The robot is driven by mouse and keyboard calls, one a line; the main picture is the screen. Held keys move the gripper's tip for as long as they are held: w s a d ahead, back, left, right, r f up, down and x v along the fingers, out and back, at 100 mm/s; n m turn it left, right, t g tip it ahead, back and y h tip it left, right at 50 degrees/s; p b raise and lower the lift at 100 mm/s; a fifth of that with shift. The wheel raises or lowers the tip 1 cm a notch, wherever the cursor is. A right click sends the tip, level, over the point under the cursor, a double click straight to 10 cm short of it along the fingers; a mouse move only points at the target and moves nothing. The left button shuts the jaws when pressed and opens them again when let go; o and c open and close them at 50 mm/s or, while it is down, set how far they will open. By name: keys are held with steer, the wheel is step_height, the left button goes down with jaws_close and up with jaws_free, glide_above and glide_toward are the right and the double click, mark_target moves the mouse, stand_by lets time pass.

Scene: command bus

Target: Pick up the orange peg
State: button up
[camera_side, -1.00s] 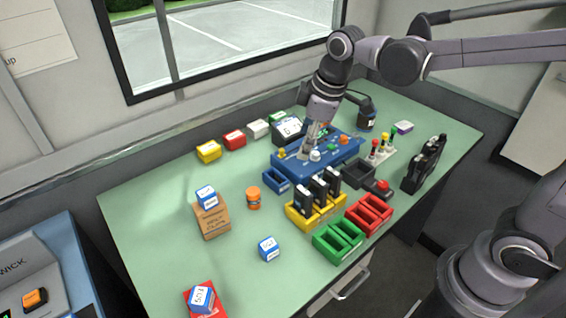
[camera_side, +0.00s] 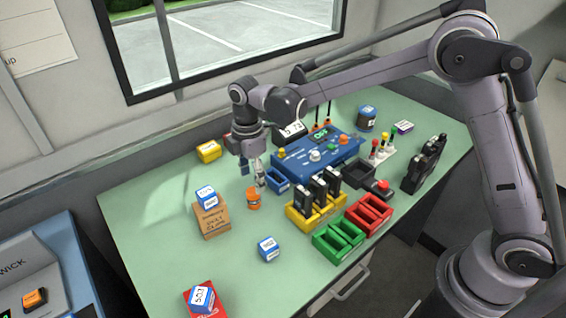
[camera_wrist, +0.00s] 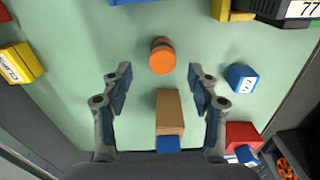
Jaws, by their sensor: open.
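The orange peg (camera_side: 253,198) is a short upright cylinder with a dark band, standing on the green table left of the yellow rack. In the wrist view the orange peg (camera_wrist: 162,56) shows near the top middle, just beyond the fingertips and roughly centred between them. My gripper (camera_side: 253,178) is above and close to the peg, pointing down. In the wrist view my gripper (camera_wrist: 159,76) has its two fingers wide apart with nothing between them. Contact with the peg is not seen.
A cardboard box (camera_side: 212,220) with a blue-and-white block (camera_side: 206,196) on top stands left of the peg. A blue cube (camera_side: 268,248) lies in front. The yellow rack (camera_side: 300,218) with black modules and a small blue tray (camera_side: 279,180) are close on the right.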

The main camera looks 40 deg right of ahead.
mark_target(253, 191)
steer(key=shift+s+a+f, duration=0.1)
steer(key=shift+f, duration=1.75)
steer(key=shift+s+a+f, duration=0.1)
steer(key=shift+f, duration=1.75)
steer(key=c, duration=1.3)
